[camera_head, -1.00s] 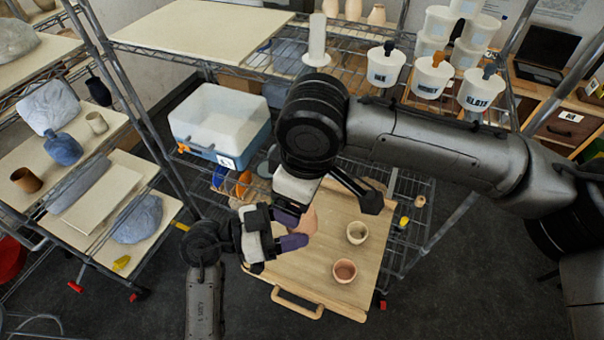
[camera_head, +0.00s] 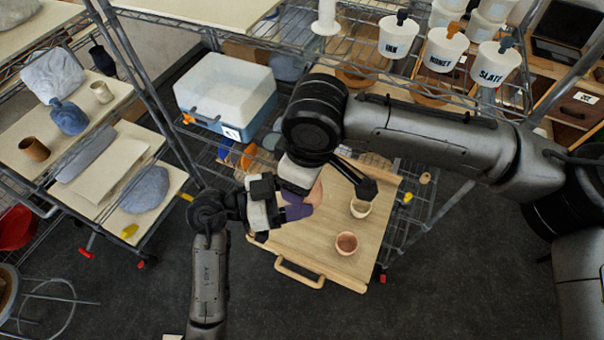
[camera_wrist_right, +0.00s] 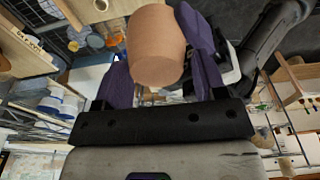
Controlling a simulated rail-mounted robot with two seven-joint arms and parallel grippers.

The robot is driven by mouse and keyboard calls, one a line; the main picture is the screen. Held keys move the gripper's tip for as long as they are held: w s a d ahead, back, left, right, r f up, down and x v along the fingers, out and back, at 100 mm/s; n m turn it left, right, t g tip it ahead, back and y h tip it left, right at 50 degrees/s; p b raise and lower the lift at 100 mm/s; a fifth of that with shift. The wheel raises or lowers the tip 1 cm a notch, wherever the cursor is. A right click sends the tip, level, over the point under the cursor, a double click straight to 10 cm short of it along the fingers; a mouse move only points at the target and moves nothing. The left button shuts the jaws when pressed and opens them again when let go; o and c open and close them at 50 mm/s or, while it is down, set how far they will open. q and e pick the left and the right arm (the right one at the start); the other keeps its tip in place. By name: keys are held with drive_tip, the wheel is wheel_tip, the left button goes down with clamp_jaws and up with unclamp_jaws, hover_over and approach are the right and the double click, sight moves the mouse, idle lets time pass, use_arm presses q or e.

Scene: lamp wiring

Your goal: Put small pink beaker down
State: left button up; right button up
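The small pink beaker (camera_wrist_right: 157,45) is between the purple fingers of my right gripper (camera_wrist_right: 160,72) in the right wrist view, with a finger along each side. In the head view a little of this beaker (camera_head: 316,192) shows, mostly covered by the grippers. My right gripper (camera_head: 303,182) comes from above over the wooden board. My left gripper (camera_head: 296,204) comes from lower left, its purple fingers close beside the beaker. Whether the left fingers touch or clasp it is hidden.
A white and blue cooler box (camera_head: 222,95) stands behind left. Labelled white tubs (camera_head: 444,50) stand on the upper rack shelf at back right.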

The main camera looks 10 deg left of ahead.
drive_tip(key=c, duration=0.6)
use_arm(q)
drive_tip(key=o, duration=1.1)
drive_tip(key=shift+c, duration=0.2)
use_arm(e)
drive_tip(key=shift+c, duration=0.3)
